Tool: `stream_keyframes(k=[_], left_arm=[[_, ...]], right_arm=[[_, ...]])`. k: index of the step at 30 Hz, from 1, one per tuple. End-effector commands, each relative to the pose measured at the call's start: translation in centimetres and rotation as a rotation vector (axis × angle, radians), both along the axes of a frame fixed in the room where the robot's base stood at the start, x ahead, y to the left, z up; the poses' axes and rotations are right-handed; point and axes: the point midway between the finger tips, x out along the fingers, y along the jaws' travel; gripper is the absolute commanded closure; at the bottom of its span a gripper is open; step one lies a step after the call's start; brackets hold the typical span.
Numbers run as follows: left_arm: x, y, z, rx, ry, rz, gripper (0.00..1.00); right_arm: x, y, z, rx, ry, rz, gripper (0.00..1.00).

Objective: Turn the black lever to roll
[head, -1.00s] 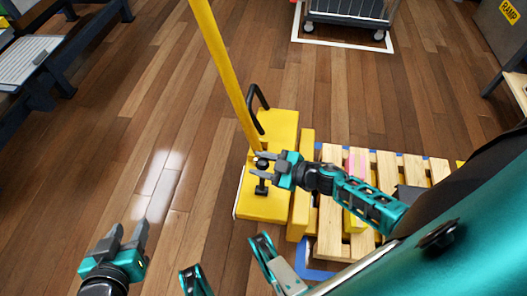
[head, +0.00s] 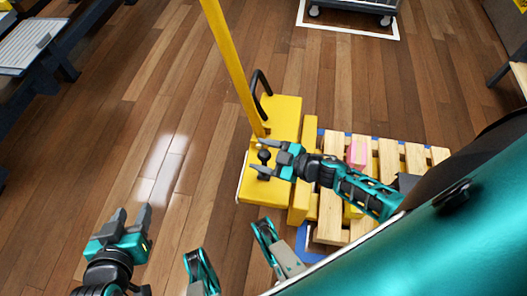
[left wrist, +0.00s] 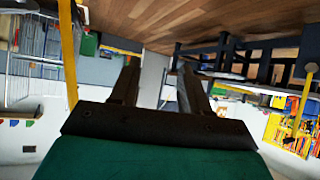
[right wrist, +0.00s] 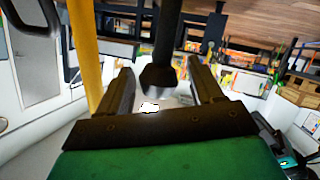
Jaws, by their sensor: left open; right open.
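The black lever (head: 264,156) stands on the yellow pallet-jack body, beside the foot of the yellow pole (head: 230,70). My right gripper (head: 262,158) is open at the lever, with a finger on each side of its knob. In the right wrist view, the black lever (right wrist: 160,72) comes down between the open fingers, with gaps on both sides. I cannot tell any contact. My left gripper (head: 132,212) is open and empty above the floor at the lower left. In the left wrist view its fingers (left wrist: 155,72) are apart with nothing between them.
A wooden pallet (head: 412,160) with a pink item (head: 356,153) lies right of the yellow body (head: 285,112). A black looped handle (head: 260,82) rises near the pole. A cart (head: 352,10) stands at the top and a dark bench (head: 45,60) at the upper left. The floor between is clear.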

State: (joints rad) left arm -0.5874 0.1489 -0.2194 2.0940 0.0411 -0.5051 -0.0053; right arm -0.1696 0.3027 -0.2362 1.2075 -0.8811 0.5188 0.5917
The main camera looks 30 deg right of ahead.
Motion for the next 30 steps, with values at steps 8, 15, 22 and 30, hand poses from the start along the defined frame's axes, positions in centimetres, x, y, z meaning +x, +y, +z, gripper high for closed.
stream_keyframes(k=[8, 15, 22, 30], left_arm=[[0.1, 0.0, 1.3, 0.000, -0.010, 0.002, 0.54], [-0.4, 0.3, 1.7, 0.005, 0.006, 0.006, 0.54], [-0.4, 0.3, 2.4, 0.006, 0.007, 0.006, 0.54], [-0.3, 0.4, 2.6, 0.007, 0.003, 0.005, 0.54]], right_arm=[[-2.8, -2.0, 1.3, -0.002, 0.004, 0.000, 0.34], [-6.9, -5.0, 3.1, -0.003, 0.003, 0.000, 0.34], [-9.3, -6.8, 4.0, -0.001, -0.001, 0.000, 0.34], [-9.9, -7.2, 4.2, 0.001, -0.001, -0.001, 0.34]])
